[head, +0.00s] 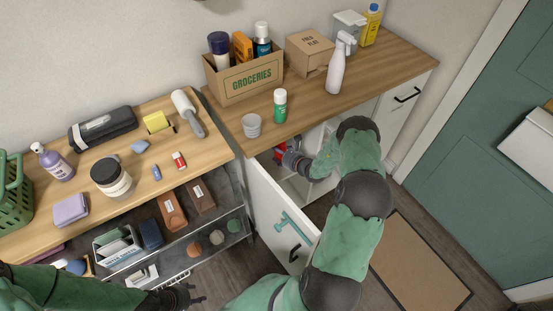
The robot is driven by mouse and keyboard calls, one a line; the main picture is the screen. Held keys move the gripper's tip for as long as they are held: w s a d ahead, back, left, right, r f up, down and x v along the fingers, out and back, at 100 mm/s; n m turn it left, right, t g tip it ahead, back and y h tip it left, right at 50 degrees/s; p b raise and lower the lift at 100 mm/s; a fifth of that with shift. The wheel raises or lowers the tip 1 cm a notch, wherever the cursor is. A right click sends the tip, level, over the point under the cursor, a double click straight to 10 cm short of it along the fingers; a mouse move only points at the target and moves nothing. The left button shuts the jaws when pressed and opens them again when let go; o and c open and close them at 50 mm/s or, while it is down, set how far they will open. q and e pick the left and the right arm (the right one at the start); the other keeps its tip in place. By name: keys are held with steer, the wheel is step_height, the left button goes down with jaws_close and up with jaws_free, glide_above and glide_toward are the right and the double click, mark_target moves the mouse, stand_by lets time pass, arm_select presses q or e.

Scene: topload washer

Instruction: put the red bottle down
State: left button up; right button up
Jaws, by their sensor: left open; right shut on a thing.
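My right arm reaches down into the open cabinet under the wooden counter. My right gripper (286,157) is shut on the red bottle (280,148). Only a small red part of the bottle shows, just below the counter's front edge; the rest is hidden by the gripper and the counter. I cannot tell whether the bottle touches the cabinet floor or a shelf. My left gripper (189,297) is open and empty, low at the bottom of the view, in front of the shelf unit.
The cabinet door (278,212) stands open left of my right forearm. On the counter (390,65) are a groceries box (245,80), a spray bottle (336,66), a green bottle (280,106) and a grey cup (251,125). A workbench (127,150) with several items stands left.

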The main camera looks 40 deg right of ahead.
steer(key=shift+f+b, duration=0.9)
steer(key=shift+f, duration=1.1)
steer(key=shift+f, duration=0.15)
steer(key=o, duration=1.7)
steer(key=shift+s+r, duration=0.15)
steer(key=shift+r, duration=0.05)
steer(key=p+v, duration=0.4)
steer(key=v, duration=0.7)
steer(key=shift+s, duration=0.3)
steer(key=shift+r, duration=0.1)
